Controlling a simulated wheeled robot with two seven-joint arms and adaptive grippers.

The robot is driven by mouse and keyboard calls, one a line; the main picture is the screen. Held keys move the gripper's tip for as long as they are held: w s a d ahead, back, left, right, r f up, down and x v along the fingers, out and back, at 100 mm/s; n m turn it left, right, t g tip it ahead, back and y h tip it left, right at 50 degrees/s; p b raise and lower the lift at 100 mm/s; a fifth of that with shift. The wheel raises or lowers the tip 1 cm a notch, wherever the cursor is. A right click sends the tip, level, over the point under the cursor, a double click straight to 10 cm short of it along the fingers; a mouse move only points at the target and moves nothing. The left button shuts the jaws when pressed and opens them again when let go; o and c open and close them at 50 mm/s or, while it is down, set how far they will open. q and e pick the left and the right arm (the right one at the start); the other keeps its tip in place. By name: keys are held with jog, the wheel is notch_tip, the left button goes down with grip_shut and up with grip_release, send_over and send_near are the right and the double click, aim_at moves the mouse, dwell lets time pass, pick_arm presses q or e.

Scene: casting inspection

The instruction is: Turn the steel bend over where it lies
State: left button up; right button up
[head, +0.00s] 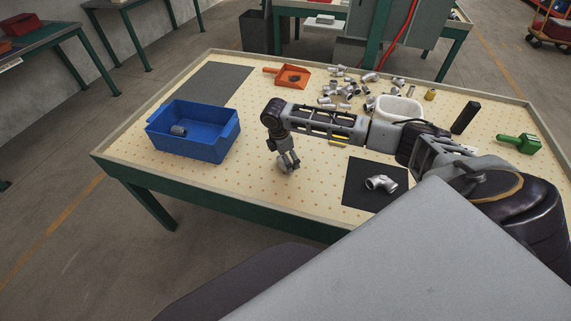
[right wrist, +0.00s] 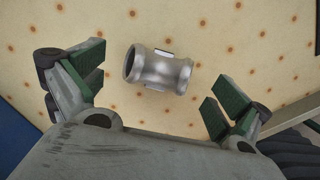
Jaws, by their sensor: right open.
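A shiny steel bend (head: 381,184) lies on a black mat (head: 361,199) near the table's front edge, right of my right gripper. My right gripper (head: 288,163) is low over the bare perforated tabletop, pointing down, between the blue bin and the mat. In the right wrist view the open right gripper (right wrist: 155,95) has its fingers wide apart. A short grey pipe fitting (right wrist: 158,70) with a thick rim at each end lies on the tabletop beyond and between them, not held. In the head view the gripper largely hides that spot. My left gripper is not in view.
A blue bin (head: 193,146) holding a fitting stands at the left. Behind are a grey mat (head: 213,84), an orange scoop (head: 290,77), several loose fittings and a white tub (head: 398,108). A black block (head: 465,117) and green tool (head: 520,143) stand right. The table has a raised rim.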

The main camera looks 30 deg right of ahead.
jog(key=shift+d+f, duration=0.1)
jog(key=shift+f, duration=0.7)
jog(key=c, duration=0.9)
jog(key=shift+r, duration=0.1)
jog(key=c, duration=0.4)
jog(key=shift+c, duration=0.2)
jog(key=shift+r, duration=0.75)
notch_tip(320, 180, up, 8)
jog(key=shift+f, duration=0.2)
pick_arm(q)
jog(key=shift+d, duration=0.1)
pick_arm(e)
jog(key=shift+r, duration=0.45)
